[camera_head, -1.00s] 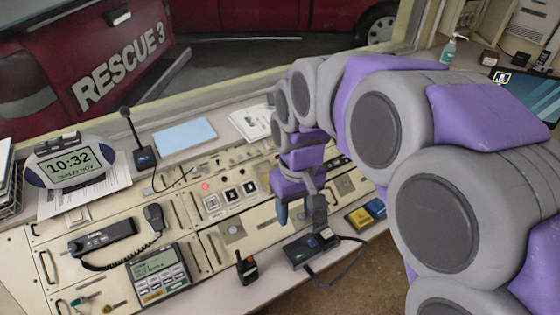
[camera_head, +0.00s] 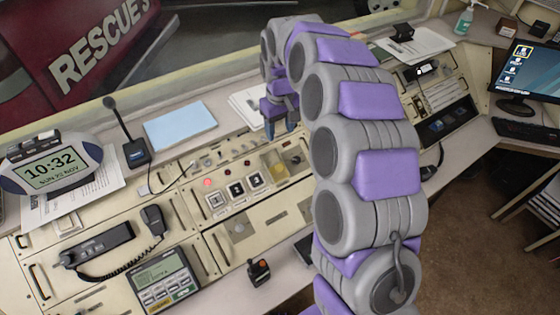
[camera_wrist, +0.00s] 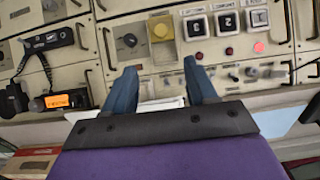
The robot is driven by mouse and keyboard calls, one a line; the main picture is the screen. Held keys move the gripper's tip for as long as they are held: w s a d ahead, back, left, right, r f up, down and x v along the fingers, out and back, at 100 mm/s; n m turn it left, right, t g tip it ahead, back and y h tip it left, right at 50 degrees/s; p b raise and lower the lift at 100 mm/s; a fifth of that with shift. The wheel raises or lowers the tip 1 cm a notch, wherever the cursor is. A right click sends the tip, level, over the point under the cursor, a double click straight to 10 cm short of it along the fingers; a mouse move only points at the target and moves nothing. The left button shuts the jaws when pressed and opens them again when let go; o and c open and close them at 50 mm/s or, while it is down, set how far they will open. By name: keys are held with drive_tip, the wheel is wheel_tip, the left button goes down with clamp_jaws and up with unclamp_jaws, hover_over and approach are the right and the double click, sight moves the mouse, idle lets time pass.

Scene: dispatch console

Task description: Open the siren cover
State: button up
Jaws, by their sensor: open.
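A small yellowish see-through cover (camera_head: 274,166), which I take for the siren cover, is on the sloped console panel, right of the numbered square buttons. It also shows in the wrist view (camera_wrist: 162,28), near the top centre; it looks shut, though it is small. My gripper (camera_head: 282,128) is open and empty, above the back edge of the console, behind the cover. In the wrist view the two blue fingertips (camera_wrist: 161,70) stand apart, below the cover in the picture and not touching it.
The square buttons (camera_head: 236,190) and a lit red lamp (camera_head: 207,182) are left of the cover. A round knob (camera_wrist: 130,40) is on its other side. White papers (camera_head: 245,105) and a blue pad (camera_head: 180,126) lie on the back ledge.

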sight(279, 166)
wheel_tip(279, 166, down, 16)
drive_tip(key=b, duration=0.3)
drive_tip(key=shift+d+f, duration=0.1)
drive_tip(key=shift+f, duration=0.05)
drive_tip(key=shift+a, duration=0.3)
drive_tip(key=shift+c, duration=0.3)
drive_tip(key=shift+d, duration=0.2)
drive_tip(key=c, duration=0.6)
clamp_jaws()
